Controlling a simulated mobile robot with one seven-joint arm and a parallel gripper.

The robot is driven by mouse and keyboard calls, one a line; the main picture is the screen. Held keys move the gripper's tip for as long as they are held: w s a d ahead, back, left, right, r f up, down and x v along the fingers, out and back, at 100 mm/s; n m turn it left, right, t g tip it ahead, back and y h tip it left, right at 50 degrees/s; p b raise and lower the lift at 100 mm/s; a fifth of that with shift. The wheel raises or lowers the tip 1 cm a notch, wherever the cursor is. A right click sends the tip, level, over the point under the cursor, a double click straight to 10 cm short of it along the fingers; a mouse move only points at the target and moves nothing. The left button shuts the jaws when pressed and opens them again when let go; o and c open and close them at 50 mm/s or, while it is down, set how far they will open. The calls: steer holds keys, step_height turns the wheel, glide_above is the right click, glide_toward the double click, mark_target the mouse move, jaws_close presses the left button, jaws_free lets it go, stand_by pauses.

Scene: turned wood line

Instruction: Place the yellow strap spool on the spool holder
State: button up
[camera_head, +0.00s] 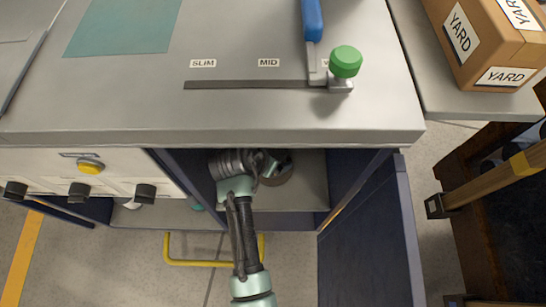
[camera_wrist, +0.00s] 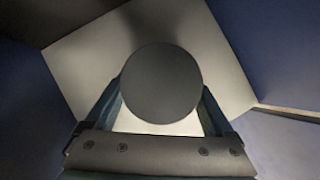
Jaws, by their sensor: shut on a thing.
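My gripper (camera_head: 268,166) reaches into the open cabinet compartment under the bench top. In the wrist view my gripper (camera_wrist: 161,108) is shut on a round dark grey thing (camera_wrist: 161,84), with one finger on each side of it. Only its flat round face shows there, so I cannot tell what it is. In the head view the wrist and the shadow of the compartment mostly hide it. I see no yellow strap spool and can make out no spool holder in either view.
The bench top (camera_head: 130,110) overhangs the compartment. An open dark blue door (camera_head: 365,240) stands at its right. A drawer front with a yellow button (camera_head: 90,167) and dark knobs is at the left. A yellow floor bar (camera_head: 200,263) lies below. A slide with a green knob (camera_head: 345,61) is on top.

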steer(key=o, duration=1.3)
steer(key=shift+f, duration=0.1)
steer(key=shift+o, duration=0.2)
steer(key=p+v, duration=0.4)
steer(key=v, duration=0.2)
steer(key=shift+r, duration=0.3)
steer(key=shift+s+a+r, duration=0.25)
steer(key=shift+s+r, duration=0.05)
steer(key=shift+r, duration=0.2)
steer(key=shift+f, duration=0.1)
